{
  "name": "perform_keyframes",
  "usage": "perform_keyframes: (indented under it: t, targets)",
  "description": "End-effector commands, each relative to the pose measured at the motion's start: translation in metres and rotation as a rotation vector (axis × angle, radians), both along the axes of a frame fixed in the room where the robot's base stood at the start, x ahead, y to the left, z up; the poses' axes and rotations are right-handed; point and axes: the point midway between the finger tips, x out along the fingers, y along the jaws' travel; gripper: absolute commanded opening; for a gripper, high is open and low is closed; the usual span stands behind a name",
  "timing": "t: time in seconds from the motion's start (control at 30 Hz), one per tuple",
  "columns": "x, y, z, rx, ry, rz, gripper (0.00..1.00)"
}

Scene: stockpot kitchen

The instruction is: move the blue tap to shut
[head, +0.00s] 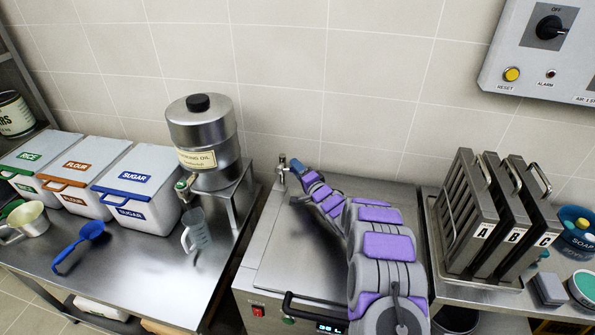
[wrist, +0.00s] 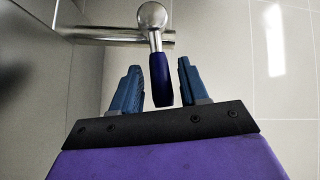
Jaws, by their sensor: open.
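The blue tap shows in the wrist view as a dark blue lever grip (wrist: 161,80) below a shiny metal ball (wrist: 152,15) on a horizontal metal pipe (wrist: 105,35). The grip points down in that picture, toward my gripper (wrist: 158,68). My gripper is open, with one blue finger on each side of the grip's lower part. A gap shows on both sides, so neither finger appears to touch it. In the head view the tap's metal post (head: 281,178) stands at the back left of the steel appliance, and my gripper (head: 297,164) is beside it; details there are too small to tell.
My arm extends over the steel appliance (head: 275,250). To the left are a cooking oil dispenser (head: 206,145), a clear jug (head: 196,232) and a blue scoop (head: 80,243). To the right stand metal racks (head: 465,215). The tiled wall (head: 285,85) is close behind the tap.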

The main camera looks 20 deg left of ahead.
Motion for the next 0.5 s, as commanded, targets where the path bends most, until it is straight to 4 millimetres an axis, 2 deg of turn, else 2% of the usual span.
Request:
perform_keyframes:
  t: [0.1, 0.5]
  targets:
    - [0.0000, 0.0007, -0.0003, -0.001, 0.000, 0.000, 0.44]
    - [-0.0001, 0.0023, -0.0021, -0.003, 0.001, 0.000, 0.06]
